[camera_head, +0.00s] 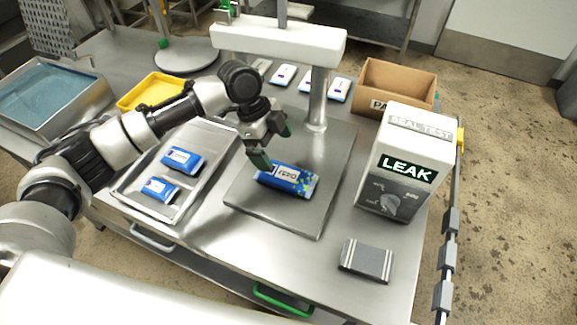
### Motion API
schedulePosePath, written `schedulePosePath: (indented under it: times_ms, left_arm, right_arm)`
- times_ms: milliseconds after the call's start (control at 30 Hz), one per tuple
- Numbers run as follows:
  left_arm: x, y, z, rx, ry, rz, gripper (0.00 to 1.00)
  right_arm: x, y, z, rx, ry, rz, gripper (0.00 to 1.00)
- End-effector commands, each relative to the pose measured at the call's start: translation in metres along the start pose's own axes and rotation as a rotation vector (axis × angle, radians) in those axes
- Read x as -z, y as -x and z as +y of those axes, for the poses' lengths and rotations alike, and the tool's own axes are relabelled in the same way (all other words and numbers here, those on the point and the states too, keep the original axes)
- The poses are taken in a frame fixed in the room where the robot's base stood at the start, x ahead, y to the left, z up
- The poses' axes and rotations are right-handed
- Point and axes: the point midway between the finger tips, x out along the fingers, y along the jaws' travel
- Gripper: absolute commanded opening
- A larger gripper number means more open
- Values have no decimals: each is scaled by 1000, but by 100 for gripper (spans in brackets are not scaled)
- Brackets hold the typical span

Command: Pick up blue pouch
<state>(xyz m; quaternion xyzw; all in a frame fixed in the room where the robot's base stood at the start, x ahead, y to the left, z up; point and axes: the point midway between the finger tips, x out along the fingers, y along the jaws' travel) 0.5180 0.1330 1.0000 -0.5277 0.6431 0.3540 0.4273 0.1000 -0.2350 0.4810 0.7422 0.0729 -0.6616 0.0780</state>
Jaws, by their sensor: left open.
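A blue pouch (290,180) with a white label lies flat on the square metal plate (281,215) in the middle of the table. My left gripper (272,146) is open just above and behind the pouch's left end. One fingertip overlaps the pouch's left end in the picture; I cannot tell whether it touches. Two more blue pouches, one farther back (182,160) and one nearer (160,189), lie in a shallow metal tray (127,188) to the left. My right gripper is not in view.
A seal tester box reading LEAK (405,165) stands right of the plate. A post (317,100) with a white crossbar (280,40) rises behind it. A cardboard box (397,84), white packets (283,75), yellow tray (152,92) and water basin (50,95) stand farther back. A grey block (366,260) lies front right.

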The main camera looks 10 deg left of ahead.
Motion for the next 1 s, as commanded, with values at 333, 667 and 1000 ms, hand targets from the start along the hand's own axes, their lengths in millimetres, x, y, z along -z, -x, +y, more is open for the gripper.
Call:
schedulePosePath:
  times_ms: [333,667,1000]
  left_arm:
    - [-1,-39,0,0,0,-1,100]
    - [-8,-83,0,-2,0,-1,100]
    - [-9,-90,-1,1,0,-1,95]
  right_arm:
    - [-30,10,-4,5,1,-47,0]
    - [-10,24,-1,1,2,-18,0]
    - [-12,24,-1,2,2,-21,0]
